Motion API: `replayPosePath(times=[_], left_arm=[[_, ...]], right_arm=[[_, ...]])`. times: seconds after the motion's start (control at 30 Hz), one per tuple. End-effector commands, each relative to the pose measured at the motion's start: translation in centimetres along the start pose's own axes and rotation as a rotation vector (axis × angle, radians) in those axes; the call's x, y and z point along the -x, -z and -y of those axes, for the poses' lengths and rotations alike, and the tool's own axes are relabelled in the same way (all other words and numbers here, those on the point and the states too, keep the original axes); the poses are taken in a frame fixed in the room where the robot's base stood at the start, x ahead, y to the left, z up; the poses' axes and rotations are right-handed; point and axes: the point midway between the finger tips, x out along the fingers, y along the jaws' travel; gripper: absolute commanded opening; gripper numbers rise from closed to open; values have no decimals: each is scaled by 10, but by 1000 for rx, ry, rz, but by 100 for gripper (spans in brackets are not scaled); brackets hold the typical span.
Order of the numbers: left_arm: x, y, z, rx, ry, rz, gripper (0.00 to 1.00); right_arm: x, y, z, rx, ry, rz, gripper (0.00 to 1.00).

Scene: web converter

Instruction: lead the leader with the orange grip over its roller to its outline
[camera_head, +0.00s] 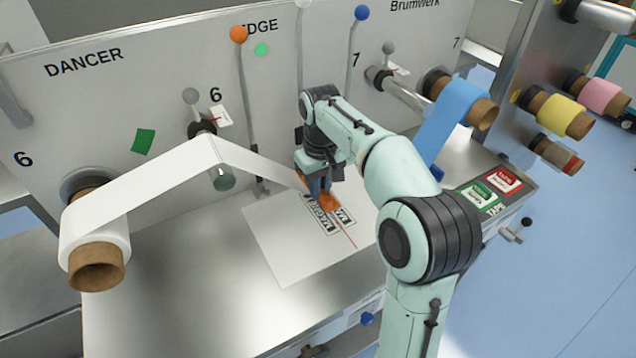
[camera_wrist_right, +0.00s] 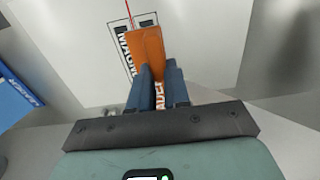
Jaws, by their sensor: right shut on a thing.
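The white leader (camera_head: 150,190) runs from the white roll at left, over its roller (camera_head: 222,178) by the number 6, then slopes down right to its orange grip (camera_head: 330,203). My right gripper (camera_head: 318,187) is shut on the orange grip, low over the white sheet (camera_head: 290,255). The sheet bears a black-lettered outline (camera_head: 345,216) and a red line. In the right wrist view, the orange grip (camera_wrist_right: 148,45) sits between the blue fingers and covers part of the outline (camera_wrist_right: 122,45). I cannot tell if the grip touches the sheet. My left gripper is out of view.
A blue web (camera_head: 450,110) hangs from a roll at right, with its blue end (camera_head: 437,175) near the table. Thin rods with orange (camera_head: 238,34) and blue (camera_head: 362,13) knobs stand along the back panel. The metal table (camera_head: 170,300) is clear at front left.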

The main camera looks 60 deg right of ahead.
Motion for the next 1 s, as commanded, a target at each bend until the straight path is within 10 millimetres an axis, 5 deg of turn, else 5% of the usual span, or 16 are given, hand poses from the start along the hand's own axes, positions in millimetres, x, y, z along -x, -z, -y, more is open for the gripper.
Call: replayPosePath(times=[0.6, 1.0], left_arm=[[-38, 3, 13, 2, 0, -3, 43], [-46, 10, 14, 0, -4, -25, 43]], right_arm=[[-64, 0, -7, 0, 0, 2, 0], [-85, 0, -7, 0, 0, 0, 0]])
